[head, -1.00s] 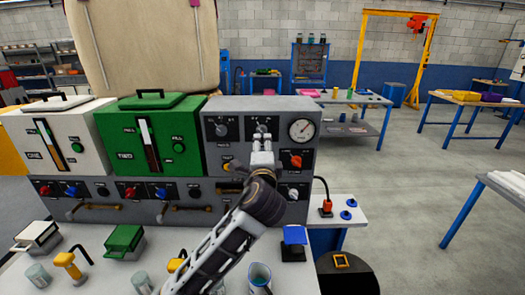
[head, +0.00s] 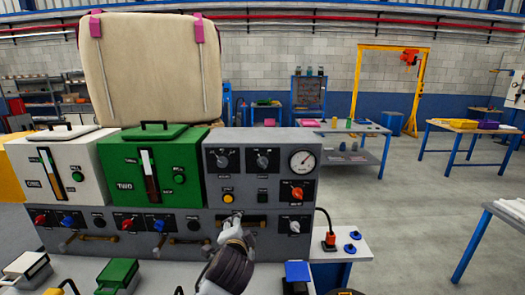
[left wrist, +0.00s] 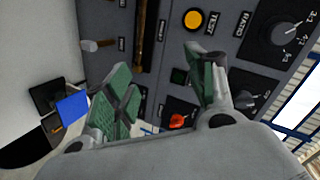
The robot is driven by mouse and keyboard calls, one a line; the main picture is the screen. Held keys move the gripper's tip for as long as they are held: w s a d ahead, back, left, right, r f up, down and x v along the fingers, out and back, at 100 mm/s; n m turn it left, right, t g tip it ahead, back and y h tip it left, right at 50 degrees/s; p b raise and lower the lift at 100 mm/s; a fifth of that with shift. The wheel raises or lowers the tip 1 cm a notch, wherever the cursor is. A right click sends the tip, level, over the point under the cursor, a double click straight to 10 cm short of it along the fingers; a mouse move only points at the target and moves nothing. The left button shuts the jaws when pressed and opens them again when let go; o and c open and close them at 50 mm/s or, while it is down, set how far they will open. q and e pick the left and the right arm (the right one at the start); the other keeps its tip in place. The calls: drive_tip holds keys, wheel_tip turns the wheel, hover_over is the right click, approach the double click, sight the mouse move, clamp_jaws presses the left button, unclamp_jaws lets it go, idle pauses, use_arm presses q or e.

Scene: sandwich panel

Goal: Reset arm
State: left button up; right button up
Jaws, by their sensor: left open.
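My left gripper (head: 236,218) is in front of the lower grey panel (head: 60,240), below the yellow button (head: 228,198). In the left wrist view its two green-padded fingers (left wrist: 165,85) stand apart with nothing between them. The yellow button marked TEST (left wrist: 193,20) and a dark RATIO knob (left wrist: 285,38) lie beyond the fingers. An orange knob (left wrist: 178,121) shows between and behind them. Whether a fingertip touches the panel, I cannot tell. My right gripper is not in view.
A white tank unit (head: 95,165) and a green tank unit (head: 112,175) stand on the panel's left. A round gauge (head: 302,160) is at its upper right. Open floor lies to the right.

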use_arm(q)
drive_tip(key=s+a+f+n+g, duration=0.5)
drive_tip(key=s+a+f, duration=0.2)
drive_tip(key=s+f, duration=0.45)
drive_tip(key=s+a+f+n+g, duration=0.2)
drive_tip(key=s+a+f+n, duration=0.15)
drive_tip(key=s+f, duration=0.35)
drive_tip(key=s+a+f+n+g, duration=0.25)
drive_tip(key=s+a+f, duration=0.25)
drive_tip(key=s, duration=0.5)
wheel_tip(320, 180, down, 32)
drive_tip(key=s+g, duration=0.2)
drive_tip(key=s+a+f, duration=0.2)
drive_tip(key=s+f, duration=0.8)
drive_tip(key=s, duration=0.1)
drive_tip(key=s+a+f, duration=0.1)
drive_tip(key=s+f, duration=0.9)
drive_tip(key=s, duration=0.1)
drive_tip(key=shift+s+a+f+m+g, duration=0.25)
drive_tip(key=shift+a+f+m+g, duration=0.1)
drive_tip(key=shift+a+m+g, duration=0.1)
